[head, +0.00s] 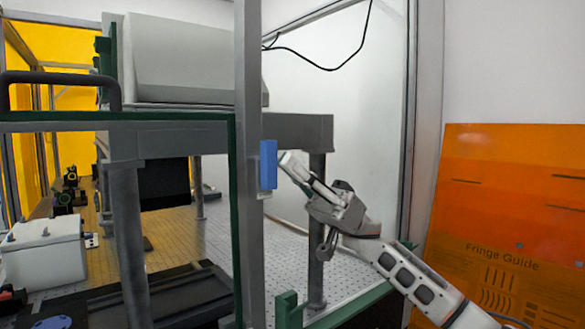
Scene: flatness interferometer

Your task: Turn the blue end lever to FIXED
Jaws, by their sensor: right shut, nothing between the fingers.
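The blue end lever (268,165) stands upright on the grey vertical post, near the middle of the head view. No FIXED marking can be read beside it. My right gripper (285,158) comes in from the lower right. Its fingers are shut and empty, with the tips just to the right of the lever. I cannot tell whether the tips touch the lever or stand a little apart. My left gripper is not in view.
The grey post (247,80) rises beside a green-edged frame. A grey bench (230,132) carries a large grey housing (190,62). A perforated table (215,245) lies below. An orange Fringe Guide panel (510,215) stands at right. A black cable hangs above.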

